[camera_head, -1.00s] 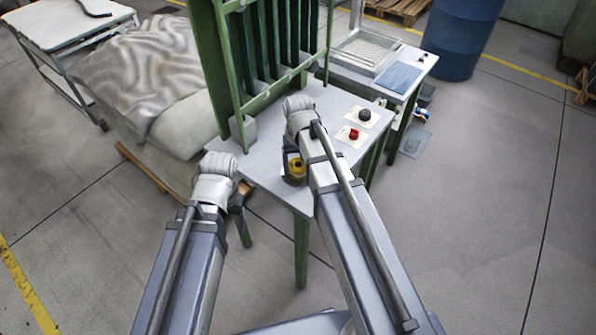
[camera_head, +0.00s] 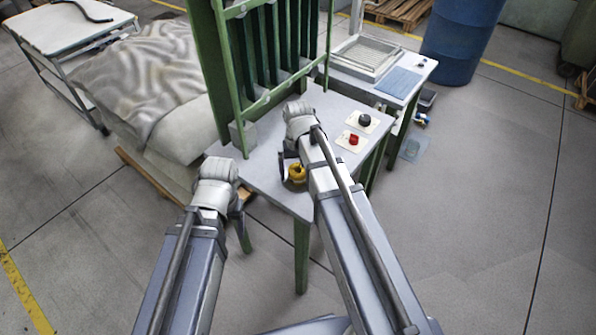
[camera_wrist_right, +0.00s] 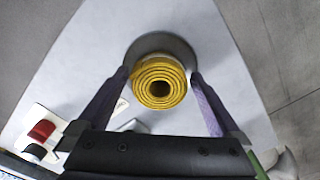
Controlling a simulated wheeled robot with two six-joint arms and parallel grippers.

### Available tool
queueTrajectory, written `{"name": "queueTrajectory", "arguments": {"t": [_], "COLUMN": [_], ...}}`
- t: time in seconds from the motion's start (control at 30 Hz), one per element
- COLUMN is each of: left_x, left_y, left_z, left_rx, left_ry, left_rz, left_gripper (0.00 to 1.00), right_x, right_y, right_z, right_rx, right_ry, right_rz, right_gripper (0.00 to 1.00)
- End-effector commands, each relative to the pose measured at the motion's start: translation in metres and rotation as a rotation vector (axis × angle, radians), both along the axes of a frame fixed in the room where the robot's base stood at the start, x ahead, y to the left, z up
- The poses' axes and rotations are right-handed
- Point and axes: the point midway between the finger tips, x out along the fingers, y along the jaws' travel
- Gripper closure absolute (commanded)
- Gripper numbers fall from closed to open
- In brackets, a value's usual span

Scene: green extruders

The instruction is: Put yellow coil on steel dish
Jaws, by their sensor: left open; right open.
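The yellow coil (camera_head: 297,172) is at the near corner of the grey table, beside my right gripper. In the right wrist view the coil (camera_wrist_right: 160,82) shows its spiral end and dark centre hole. It lies over the steel dish (camera_wrist_right: 165,42), a dark grey round disc partly hidden by it; whether it touches the dish is hard to tell. My right gripper (camera_wrist_right: 161,77) is open, with one finger on each side of the coil. My left gripper (camera_head: 241,212) is open and empty, low beside the table's left edge.
The table (camera_head: 268,168) carries a green rack (camera_head: 262,60) at the back. A red button (camera_head: 354,139) and a dark knob (camera_head: 365,120) sit on pale plates at right. A covered pallet load (camera_head: 150,85) stands left. Open floor lies right.

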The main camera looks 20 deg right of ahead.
Motion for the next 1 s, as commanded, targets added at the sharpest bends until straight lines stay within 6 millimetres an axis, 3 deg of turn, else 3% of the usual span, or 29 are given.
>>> {"name": "queueTrajectory", "arguments": {"t": [0.27,0.8,1.0], "left_x": [0.0,0.0,0.0], "left_y": [0.0,0.0,0.0], "left_z": [0.027,0.106,0.121], "left_rx": [0.0,0.0,0.0], "left_ry": [0.0,0.0,0.0], "left_rz": [0.0,0.0,0.0], "left_gripper": [0.31,0.31,0.31], "right_x": [0.0,0.0,0.0], "right_y": [0.0,0.0,0.0], "right_z": [0.027,0.106,0.121], "right_rx": [0.0,0.0,0.0], "right_ry": [0.0,0.0,0.0], "right_rz": [0.0,0.0,0.0], "right_gripper": [0.0,0.0,0.0]}}
